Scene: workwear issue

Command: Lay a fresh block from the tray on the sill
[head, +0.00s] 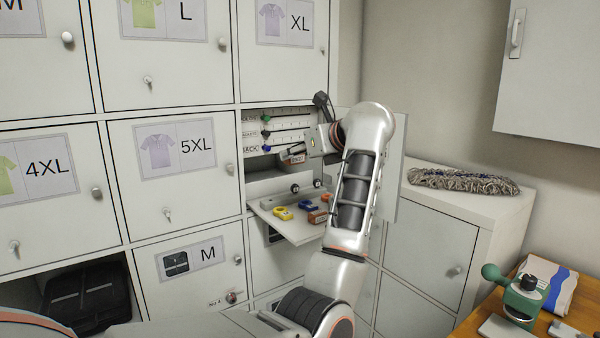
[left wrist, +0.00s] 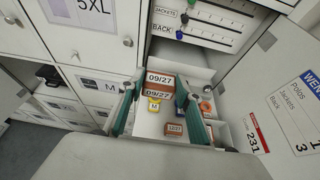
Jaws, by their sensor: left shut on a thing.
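My left gripper (head: 308,150) reaches into an open locker compartment. In the left wrist view, its teal fingers (left wrist: 156,98) are shut on an orange-brown block (left wrist: 158,78) marked 09/27. The held block (head: 297,158) is partly hidden in the head view and hangs above the tray. The white tray (head: 288,232) projects from the compartment. Another brown block (head: 317,216) lies on it, also seen in the left wrist view (left wrist: 174,130); its marking is too small to read surely. Which ledge is the sill is unclear. My right gripper is not in view.
Yellow (head: 282,213) and blue (head: 307,205) tags lie on the tray. Rails with coloured knobs (head: 266,133) are behind the gripper. The open door (left wrist: 285,95) stands to the right.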

